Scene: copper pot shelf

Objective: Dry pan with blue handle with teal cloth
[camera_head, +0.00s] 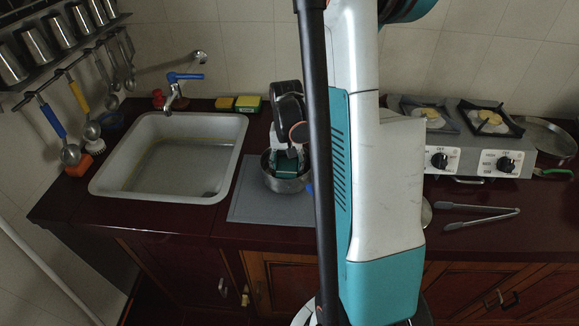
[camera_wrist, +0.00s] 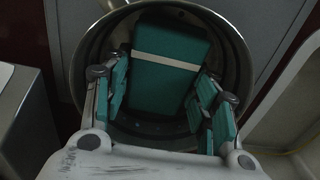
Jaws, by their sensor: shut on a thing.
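A steel pan (camera_head: 286,184) sits on the grey mat right of the sink; a bit of its blue handle (camera_head: 309,188) shows beside my arm, which hides the rest. In the wrist view the pan's round wall (camera_wrist: 238,62) surrounds my fingers. The teal cloth (camera_wrist: 168,75), a folded block with a cream band, lies between my fingers inside the pan; it also shows in the head view (camera_head: 294,186). My gripper (camera_wrist: 160,88) points down into the pan, shut on the cloth. Whether the cloth touches the pan's bottom is hard to tell.
The white sink (camera_head: 105,178) with a blue-handled tap (camera_head: 184,77) is left of the mat (camera_head: 244,205). Sponges (camera_head: 248,103) stand behind. Tongs (camera_head: 480,213) and a two-burner stove (camera_head: 470,145) are on the right. Utensils hang on the left wall.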

